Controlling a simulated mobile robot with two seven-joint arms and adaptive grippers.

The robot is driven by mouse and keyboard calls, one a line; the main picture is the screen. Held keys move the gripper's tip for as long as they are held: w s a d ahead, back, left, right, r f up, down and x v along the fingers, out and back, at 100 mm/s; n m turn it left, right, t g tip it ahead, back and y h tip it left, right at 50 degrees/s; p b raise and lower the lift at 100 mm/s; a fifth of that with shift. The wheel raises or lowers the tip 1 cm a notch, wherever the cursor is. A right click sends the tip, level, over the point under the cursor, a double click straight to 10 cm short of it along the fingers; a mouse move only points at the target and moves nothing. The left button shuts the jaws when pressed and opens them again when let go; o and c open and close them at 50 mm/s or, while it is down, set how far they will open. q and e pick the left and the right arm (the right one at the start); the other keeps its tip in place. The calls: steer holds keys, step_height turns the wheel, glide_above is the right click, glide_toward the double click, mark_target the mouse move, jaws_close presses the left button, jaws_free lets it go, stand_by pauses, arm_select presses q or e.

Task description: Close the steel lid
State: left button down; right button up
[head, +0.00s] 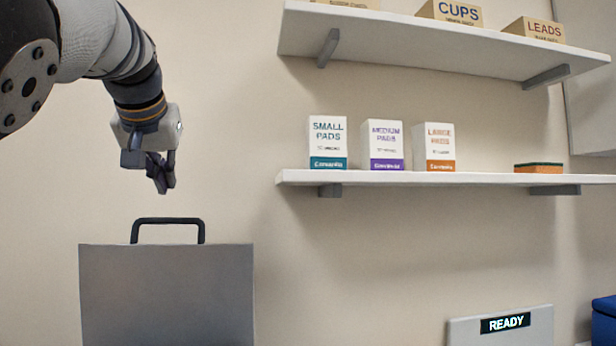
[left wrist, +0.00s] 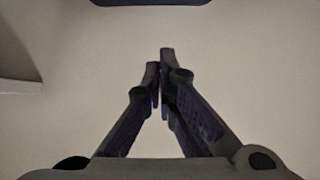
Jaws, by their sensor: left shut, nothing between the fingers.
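The steel lid (head: 166,295) is a grey, upright flat panel at the lower left of the head view. A black handle (head: 168,221) stands on its top edge. The panel's lower part is cut off by the frame, so its hinge and what it covers are hidden. My left gripper (head: 163,190) is above the handle, apart from it, pointing down. Its fingers are shut with nothing between them, as the left wrist view (left wrist: 161,60) also shows. My right gripper is in neither view.
A wall shelf (head: 430,179) at right holds three pad boxes (head: 382,145) and a sponge (head: 538,168). A higher shelf (head: 430,38) holds labelled boxes (head: 452,12). A panel reading READY (head: 500,326) and a blue box (head: 604,322) are at lower right. The wall around my left gripper is bare.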

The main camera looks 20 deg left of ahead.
mark_target(166, 220)
arm_select(q)
steer(key=x, duration=0.6)
steer(key=shift+d+f+b, duration=0.15)
steer(key=shift+f+b, duration=0.15)
steer(key=shift+f, duration=0.05)
steer(key=s, duration=0.1)
steer(key=s+d, duration=0.1)
steer(key=s, duration=0.1)
steer(key=shift+s+d+f+p, duration=0.1)
steer(key=shift+s+d+p, duration=0.25)
steer(key=shift+d, duration=0.05)
steer(key=shift+w+f, duration=0.2)
